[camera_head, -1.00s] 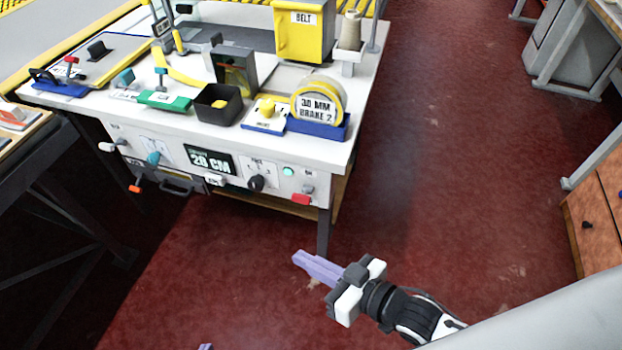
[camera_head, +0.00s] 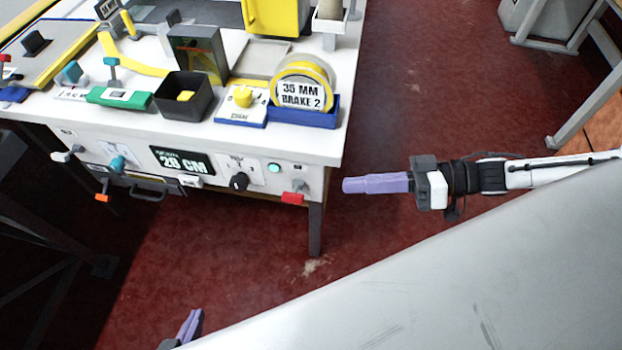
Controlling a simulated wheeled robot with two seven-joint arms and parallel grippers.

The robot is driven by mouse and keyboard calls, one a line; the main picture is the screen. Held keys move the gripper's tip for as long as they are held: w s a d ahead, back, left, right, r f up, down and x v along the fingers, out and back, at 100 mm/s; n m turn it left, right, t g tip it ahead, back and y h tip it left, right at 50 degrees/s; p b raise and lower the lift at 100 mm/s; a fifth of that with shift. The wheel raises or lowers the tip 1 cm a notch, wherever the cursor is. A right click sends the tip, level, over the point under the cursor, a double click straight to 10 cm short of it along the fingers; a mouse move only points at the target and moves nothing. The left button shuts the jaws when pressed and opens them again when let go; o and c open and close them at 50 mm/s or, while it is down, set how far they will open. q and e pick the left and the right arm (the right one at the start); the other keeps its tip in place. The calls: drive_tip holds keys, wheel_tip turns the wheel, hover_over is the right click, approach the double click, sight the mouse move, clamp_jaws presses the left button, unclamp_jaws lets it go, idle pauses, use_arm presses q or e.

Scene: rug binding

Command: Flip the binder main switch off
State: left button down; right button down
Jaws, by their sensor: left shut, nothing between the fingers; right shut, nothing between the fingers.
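The binder bench (camera_head: 225,140) has a front panel with several controls. A red lever (camera_head: 293,197) hangs at the panel's right end, below a small label too small to read; I cannot confirm from the lettering that it is the main switch. My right gripper (camera_head: 346,185) is shut and empty, pointing left, a little right of the bench corner and apart from the red lever. My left gripper (camera_head: 196,316) is shut and empty at the bottom edge, well below the panel; its arm is mostly hidden.
On the bench top stand a blue tape holder (camera_head: 305,115), a black bin (camera_head: 183,106) and a yellow box (camera_head: 268,17). A display (camera_head: 182,161) reads 20 CM. Red floor (camera_head: 400,80) is open right of the bench.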

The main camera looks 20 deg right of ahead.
sight(295, 192)
drive_tip(key=x, duration=1)
drive_tip(key=shift+a, duration=0.1)
